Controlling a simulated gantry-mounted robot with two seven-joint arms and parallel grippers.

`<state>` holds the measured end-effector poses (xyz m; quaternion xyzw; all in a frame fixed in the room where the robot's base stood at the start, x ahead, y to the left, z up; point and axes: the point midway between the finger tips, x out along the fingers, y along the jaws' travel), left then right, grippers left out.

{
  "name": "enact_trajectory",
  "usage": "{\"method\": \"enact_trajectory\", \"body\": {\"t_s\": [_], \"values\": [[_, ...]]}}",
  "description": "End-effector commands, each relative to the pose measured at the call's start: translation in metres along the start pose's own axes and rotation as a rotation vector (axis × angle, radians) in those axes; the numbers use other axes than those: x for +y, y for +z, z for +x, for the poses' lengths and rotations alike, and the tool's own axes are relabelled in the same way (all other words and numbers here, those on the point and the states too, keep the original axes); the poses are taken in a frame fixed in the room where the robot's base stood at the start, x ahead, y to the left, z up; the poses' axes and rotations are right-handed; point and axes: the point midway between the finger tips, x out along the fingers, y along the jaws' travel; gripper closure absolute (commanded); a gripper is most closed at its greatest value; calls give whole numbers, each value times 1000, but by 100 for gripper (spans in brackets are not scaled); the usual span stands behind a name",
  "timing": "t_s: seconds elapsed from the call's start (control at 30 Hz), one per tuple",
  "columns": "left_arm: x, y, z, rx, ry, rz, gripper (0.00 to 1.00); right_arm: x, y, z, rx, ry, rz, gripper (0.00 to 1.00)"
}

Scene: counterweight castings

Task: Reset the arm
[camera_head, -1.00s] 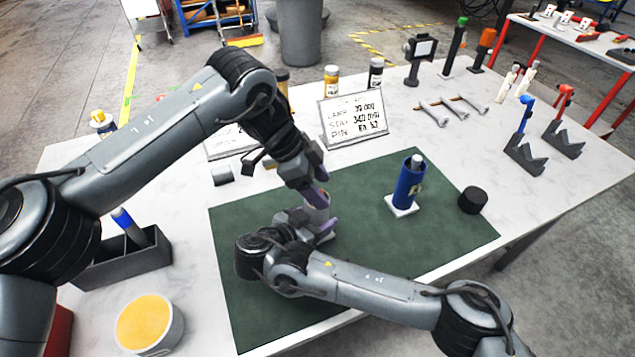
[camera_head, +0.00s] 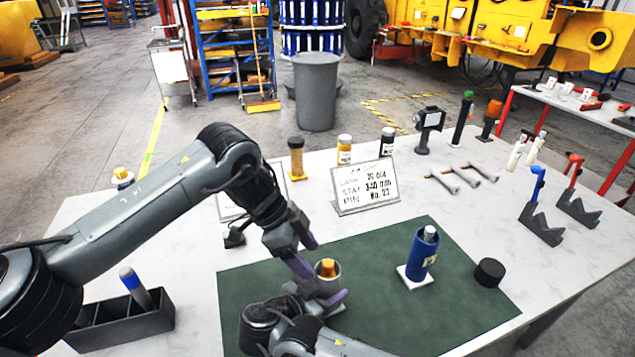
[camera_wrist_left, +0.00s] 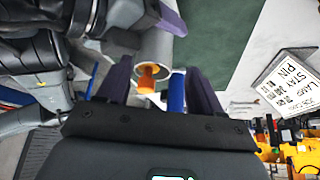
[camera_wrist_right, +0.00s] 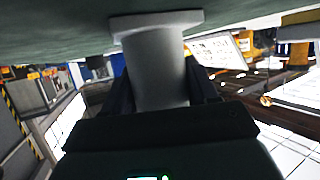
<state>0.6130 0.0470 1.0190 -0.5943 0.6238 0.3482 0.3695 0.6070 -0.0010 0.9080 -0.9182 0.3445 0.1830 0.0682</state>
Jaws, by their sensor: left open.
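A grey cylinder with an orange plug in its open top (camera_head: 327,269) stands upright at the left part of the green mat (camera_head: 385,300). It also shows in the left wrist view (camera_wrist_left: 153,46). My left gripper (camera_head: 306,255) is open and empty, just beside and above the cylinder's top. A blue rod-like thing (camera_wrist_left: 177,93) shows between its fingers in the left wrist view; I cannot tell its distance. My right gripper (camera_head: 325,298) is low at the cylinder. In the right wrist view its fingers press both sides of the flanged cylinder (camera_wrist_right: 158,70).
A sign (camera_head: 366,187) and several jars stand behind. A dark bin (camera_head: 125,325) holds a blue-banded rod at left. The mat's middle is clear.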

Motion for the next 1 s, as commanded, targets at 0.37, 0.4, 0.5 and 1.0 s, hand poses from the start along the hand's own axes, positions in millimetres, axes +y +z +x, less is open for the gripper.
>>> {"method": "enact_trajectory", "body": {"t_s": [0.37,0.4,0.5,1.0], "values": [[0,0,0,0,0,0,34,0,0,0,0,0,1,13],[0,0,0,0,0,0,34,0,0,0,0,0,1,13],[0,-1,-2,0,0,0,34,0,-2,-1,0,0,1,13],[0,-33,-58,0,0,0,34,0,-62,-25,0,0,1,13]]}}
